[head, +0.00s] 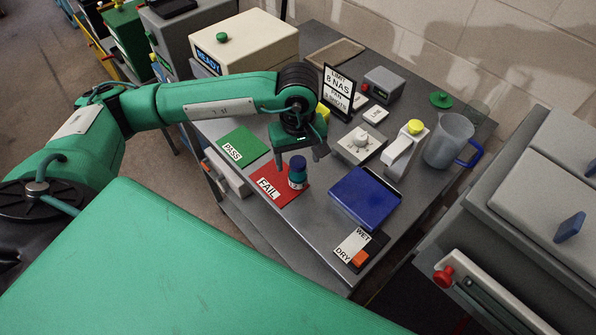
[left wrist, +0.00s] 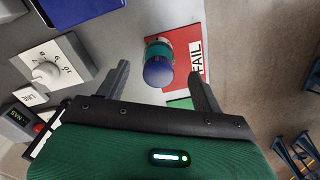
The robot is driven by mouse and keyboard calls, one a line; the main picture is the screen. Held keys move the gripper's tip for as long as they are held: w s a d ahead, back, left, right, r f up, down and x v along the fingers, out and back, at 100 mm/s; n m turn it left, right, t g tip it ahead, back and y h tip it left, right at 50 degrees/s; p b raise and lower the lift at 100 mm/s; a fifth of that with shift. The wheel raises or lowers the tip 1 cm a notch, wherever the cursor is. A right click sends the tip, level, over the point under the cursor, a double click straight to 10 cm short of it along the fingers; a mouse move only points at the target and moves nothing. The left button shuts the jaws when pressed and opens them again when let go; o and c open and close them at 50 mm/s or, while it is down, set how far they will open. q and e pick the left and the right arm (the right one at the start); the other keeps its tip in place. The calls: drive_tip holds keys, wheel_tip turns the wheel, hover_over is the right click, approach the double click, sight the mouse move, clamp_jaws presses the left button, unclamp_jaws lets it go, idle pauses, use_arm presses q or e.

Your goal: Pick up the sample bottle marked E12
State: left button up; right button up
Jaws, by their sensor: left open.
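A small bottle (head: 297,172) with a dark blue cap and a teal body stands upright on the red FAIL mat (head: 270,184). A pale label band shows low on it, but its marking is too small to read. My left gripper (head: 299,156) is open and empty, pointing down just above and behind the bottle. In the left wrist view the bottle (left wrist: 159,64) shows cap-on, in the gap between the two open fingers (left wrist: 160,80), and neither finger visibly touches it. My right gripper is not in view.
A green PASS mat (head: 241,146) lies left of the red one. A blue tray-like block (head: 365,197), a white dial box (head: 361,145), a black-framed sign (head: 339,92) and a clear jug (head: 449,141) stand to the right. A WET/DRY plate (head: 356,247) lies near the bench's front edge.

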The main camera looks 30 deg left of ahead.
sight(298, 163)
use_arm(q)
drive_tip(key=shift+f+p, duration=0.25)
drive_tip(key=shift+p, duration=0.05)
wheel_tip(298, 163, down, 3)
drive_tip(key=shift+f+p, duration=0.2)
drive_tip(key=shift+p, duration=0.75)
drive_tip(key=shift+f, duration=0.6)
drive_tip(key=c, duration=1.1)
